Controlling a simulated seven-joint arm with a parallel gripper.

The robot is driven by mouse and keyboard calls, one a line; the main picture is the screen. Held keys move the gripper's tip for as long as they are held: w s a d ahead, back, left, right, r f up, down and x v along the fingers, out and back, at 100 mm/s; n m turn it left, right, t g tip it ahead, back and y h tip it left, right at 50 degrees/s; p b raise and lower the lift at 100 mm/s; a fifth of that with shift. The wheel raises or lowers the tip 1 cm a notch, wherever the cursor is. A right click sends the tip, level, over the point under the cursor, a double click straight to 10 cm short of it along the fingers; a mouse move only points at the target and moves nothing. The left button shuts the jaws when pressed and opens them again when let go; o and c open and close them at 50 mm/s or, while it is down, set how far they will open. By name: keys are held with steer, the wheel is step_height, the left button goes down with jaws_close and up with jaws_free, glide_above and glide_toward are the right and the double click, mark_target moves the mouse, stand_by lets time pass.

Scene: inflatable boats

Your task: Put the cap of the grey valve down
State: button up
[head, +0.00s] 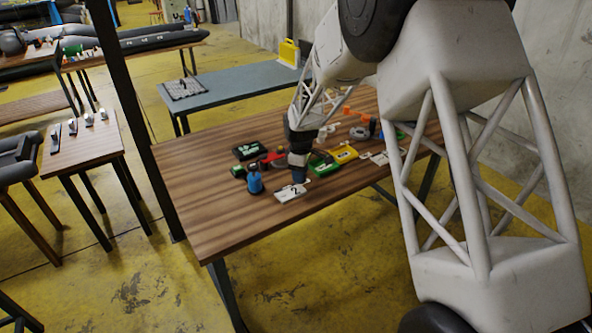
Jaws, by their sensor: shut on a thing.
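My gripper (298,174) is low over the near middle of the wooden table (220,215), just behind a white card marked 2 (290,193). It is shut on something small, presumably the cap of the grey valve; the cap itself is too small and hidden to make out. A grey round part (360,133) lies further back to the right; I cannot tell whether it is the grey valve.
Orange parts (353,111) lie behind. The table's left and front areas are clear.

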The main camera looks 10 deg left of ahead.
steer(key=shift+w+a+f, duration=0.1)
steer(key=shift+w+a, duration=0.35)
steer(key=shift+w, duration=0.6)
steer(key=shift+w+a+f, duration=0.1)
steer(key=shift+w+a, duration=0.4)
steer(key=shift+w, duration=0.55)
steer(key=shift+w+a+f, duration=0.1)
steer(key=shift+w+a, duration=0.35)
steer(key=shift+w, duration=0.6)
steer(key=shift+f, duration=1.75)
steer(key=shift+f, duration=0.1)
steer(key=o, duration=0.9)
step_height(320, 180, up, 12)
steer(key=shift+r, duration=0.1)
